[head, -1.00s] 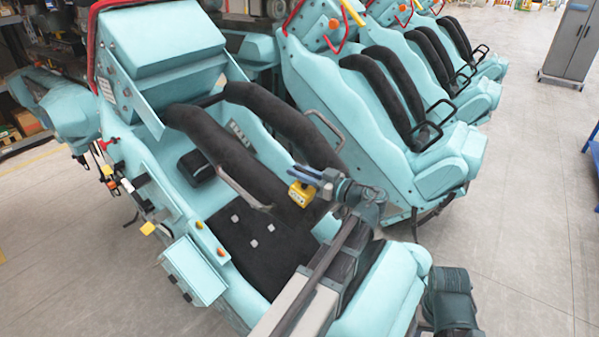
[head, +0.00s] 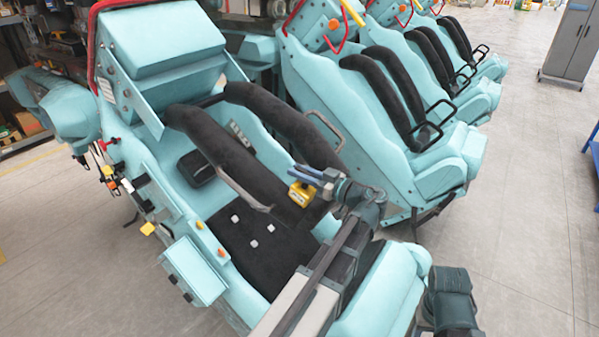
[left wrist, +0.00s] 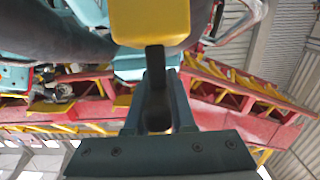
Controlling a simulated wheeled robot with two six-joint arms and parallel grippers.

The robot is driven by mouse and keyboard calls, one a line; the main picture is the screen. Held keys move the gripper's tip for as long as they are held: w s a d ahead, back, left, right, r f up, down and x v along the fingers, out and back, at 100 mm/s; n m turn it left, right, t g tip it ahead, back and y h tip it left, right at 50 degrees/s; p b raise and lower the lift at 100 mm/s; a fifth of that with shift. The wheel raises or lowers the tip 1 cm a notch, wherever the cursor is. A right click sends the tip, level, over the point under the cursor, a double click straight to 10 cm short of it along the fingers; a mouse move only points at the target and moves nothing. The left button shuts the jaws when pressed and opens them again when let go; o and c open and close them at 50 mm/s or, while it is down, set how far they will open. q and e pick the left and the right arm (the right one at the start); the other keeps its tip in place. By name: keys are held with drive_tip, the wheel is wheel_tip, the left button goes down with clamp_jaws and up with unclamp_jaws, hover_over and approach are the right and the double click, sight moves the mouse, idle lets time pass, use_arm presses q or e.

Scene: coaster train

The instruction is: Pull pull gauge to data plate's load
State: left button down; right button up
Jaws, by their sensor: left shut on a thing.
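The yellow pull gauge (head: 301,194) is held by my left gripper (head: 318,177), beside the black padded restraint (head: 262,165) of the nearest seat. In the left wrist view the yellow gauge body (left wrist: 150,22) fills the top middle, and its dark stem lies between the jaws of my left gripper (left wrist: 156,95). I cannot tell whether the gauge is hooked to the restraint, and its reading is not visible. A small grey marked plate (head: 240,131) shows on the seat back between the pads; I cannot tell if it is the data plate.
Several teal seats (head: 375,110) with black restraints stand in a row behind. A teal box (head: 194,271) and orange buttons sit on the near seat's left side. A grey cabinet (head: 572,42) stands far right.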

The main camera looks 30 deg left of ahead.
use_arm(q)
drive_tip(key=r+p, duration=0.2)
drive_tip(key=d+r+p, duration=0.1)
drive_tip(key=r+p, duration=0.1)
drive_tip(key=r, duration=0.1)
drive_tip(key=shift+d, duration=0.2)
drive_tip(key=shift+f, duration=0.1)
drive_tip(key=c, duration=1.2)
unclamp_jaws()
drive_tip(key=o, duration=0.4)
drive_tip(key=shift+d, duration=0.1)
drive_tip(key=shift+o, duration=0.2)
drive_tip(key=s+d, duration=0.1)
drive_tip(key=d, duration=1.2)
drive_tip(key=shift+d, duration=0.35)
